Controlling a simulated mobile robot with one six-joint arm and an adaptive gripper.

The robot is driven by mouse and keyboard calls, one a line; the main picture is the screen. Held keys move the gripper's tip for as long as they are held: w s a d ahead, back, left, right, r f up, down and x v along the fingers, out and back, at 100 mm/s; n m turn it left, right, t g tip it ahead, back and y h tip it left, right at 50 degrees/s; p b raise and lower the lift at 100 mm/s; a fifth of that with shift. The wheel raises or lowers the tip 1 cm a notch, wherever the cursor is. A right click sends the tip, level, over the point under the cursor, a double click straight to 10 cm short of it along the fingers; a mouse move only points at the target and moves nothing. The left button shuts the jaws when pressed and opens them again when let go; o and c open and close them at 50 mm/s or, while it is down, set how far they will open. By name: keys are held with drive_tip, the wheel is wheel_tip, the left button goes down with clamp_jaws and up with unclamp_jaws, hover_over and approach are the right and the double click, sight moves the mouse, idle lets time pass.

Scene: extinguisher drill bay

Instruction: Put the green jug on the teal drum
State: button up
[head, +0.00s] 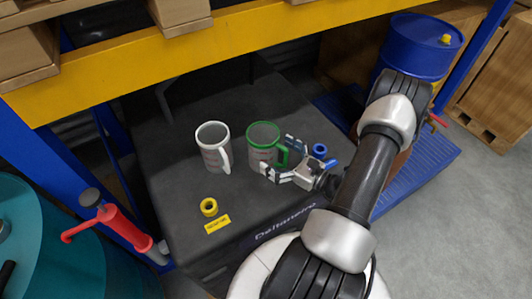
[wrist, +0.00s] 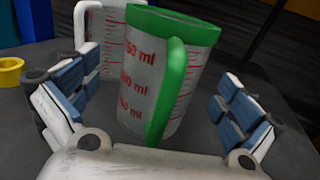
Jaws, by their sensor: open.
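The green jug (head: 258,154) is a clear measuring jug with green rim and handle and red markings. It stands upright on the dark case, its handle to the right. In the wrist view the green jug (wrist: 140,85) is between the fingers, handle facing me. My gripper (head: 283,160) is open, with its fingers around the handle side; neither finger visibly touches the jug. The open fingers of my gripper also show in the wrist view (wrist: 153,100). The teal drum (head: 70,260) is at the lower left, partly cut off by the frame.
A white-handled jug (head: 211,150) stands close left of the green jug. A yellow ring (head: 209,207) and a blue ring (head: 319,150) lie on the dark case (head: 165,180). A yellow beam (head: 250,45) crosses behind; a blue drum (head: 415,50) is at back right.

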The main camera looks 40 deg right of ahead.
sight(252, 139)
drive_tip(key=w, duration=0.4)
drive_tip(key=shift+w+a+f+b, duration=0.1)
drive_tip(key=shift+w+a+b, duration=0.1)
drive_tip(key=shift+b, duration=0.2)
drive_tip(key=shift+s, duration=0.1)
drive_tip(key=shift+c, duration=0.4)
drive_tip(key=c, duration=1.1)
